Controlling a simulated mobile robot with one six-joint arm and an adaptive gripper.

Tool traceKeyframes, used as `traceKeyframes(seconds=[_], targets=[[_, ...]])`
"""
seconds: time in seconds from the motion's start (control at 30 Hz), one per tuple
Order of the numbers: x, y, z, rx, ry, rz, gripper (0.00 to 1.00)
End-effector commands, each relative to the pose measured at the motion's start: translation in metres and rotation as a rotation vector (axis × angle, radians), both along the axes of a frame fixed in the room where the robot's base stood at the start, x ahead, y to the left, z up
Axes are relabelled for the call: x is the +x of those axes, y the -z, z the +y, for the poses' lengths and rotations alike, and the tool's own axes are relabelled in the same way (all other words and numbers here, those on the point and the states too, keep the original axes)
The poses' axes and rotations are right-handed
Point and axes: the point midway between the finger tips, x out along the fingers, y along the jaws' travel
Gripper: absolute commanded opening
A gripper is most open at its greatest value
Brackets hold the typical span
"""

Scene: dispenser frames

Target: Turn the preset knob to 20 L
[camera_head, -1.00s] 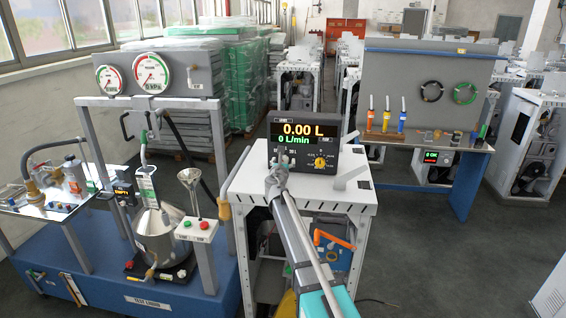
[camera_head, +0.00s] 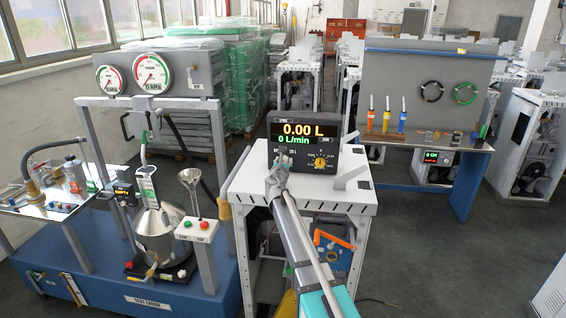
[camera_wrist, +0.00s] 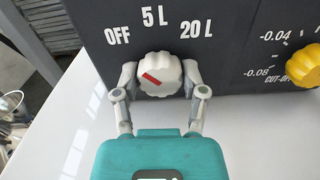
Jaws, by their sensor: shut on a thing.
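The preset knob (camera_wrist: 165,67) is white with a red mark, on the dark front panel below the printed labels OFF, 5 L and 20 L. Its red mark slants to the upper left, toward the OFF side. My gripper (camera_wrist: 160,80) is shut on the knob, one finger on its left side and one on its right. In the head view my gripper (camera_head: 281,163) is at the lower left of the black meter box (camera_head: 335,137) and hides most of the knob. The meter display (camera_head: 303,129) reads 0.00 L and 0 L/min.
A yellow cut-off knob (camera_wrist: 304,67) is on the same panel to the right; it also shows in the head view (camera_head: 320,162). The meter stands on a white table (camera_head: 330,190).

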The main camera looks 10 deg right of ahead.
Motion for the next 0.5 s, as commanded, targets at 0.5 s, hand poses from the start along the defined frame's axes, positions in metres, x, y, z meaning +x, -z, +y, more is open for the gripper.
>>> traceKeyframes(seconds=[0.5], targets=[[0.0003, 0.0001, -0.0002, 0.315, -0.002, -0.102, 0.07]])
